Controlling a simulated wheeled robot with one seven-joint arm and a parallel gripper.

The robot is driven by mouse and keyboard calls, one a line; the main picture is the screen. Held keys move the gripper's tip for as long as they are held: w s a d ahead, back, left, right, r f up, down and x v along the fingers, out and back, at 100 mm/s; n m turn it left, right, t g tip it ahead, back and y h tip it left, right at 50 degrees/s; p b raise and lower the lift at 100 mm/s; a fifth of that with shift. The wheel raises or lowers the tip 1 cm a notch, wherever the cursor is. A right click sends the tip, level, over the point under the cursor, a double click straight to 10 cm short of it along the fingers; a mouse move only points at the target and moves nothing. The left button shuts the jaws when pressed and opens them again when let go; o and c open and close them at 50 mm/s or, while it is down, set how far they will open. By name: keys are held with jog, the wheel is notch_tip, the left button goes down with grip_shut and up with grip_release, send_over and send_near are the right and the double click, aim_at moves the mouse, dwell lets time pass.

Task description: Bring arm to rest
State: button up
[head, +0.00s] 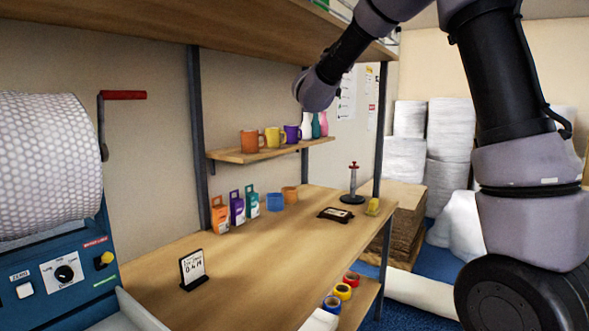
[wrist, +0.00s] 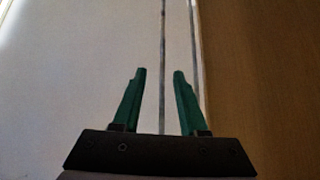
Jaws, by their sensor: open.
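My arm (head: 503,75) reaches up on the right side of the head view and bends over at the top toward the shelves. Its wrist end (head: 316,90) is in front of the small wall shelf. My gripper (wrist: 158,72) shows in the wrist view with two green fingers apart and nothing between them. The fingers point at a plain pale surface and a brown surface, with no object close to them. In the head view the fingers cannot be made out.
A wooden bench (head: 245,265) holds several small cartons, a sign (head: 193,269) and a stamp (head: 352,183). The small shelf (head: 262,153) holds mugs and bottles close to my wrist. An upper shelf (head: 240,28) runs overhead. A bubble-wrap machine (head: 55,275) stands left.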

jog(key=d+r+n+t+y, duration=0.1)
jog(key=d+n+t+y, duration=0.2)
jog(key=y, duration=0.4)
jog(key=s+d+f+n+g+y, duration=0.1)
jog(key=s+f+n+g+y, duration=0.2)
jog(key=s+f+g+y, duration=0.4)
jog(key=s+d+f+n+g+y, duration=0.1)
jog(key=s+f+n+g+y, duration=0.2)
jog(key=s+f, duration=1.6)
jog(key=s+g+y, duration=0.3)
jog(key=s+y, duration=0.1)
jog(key=s, duration=0.1)
jog(key=shift+s+g, duration=0.2)
jog(key=shift+g, duration=0.2)
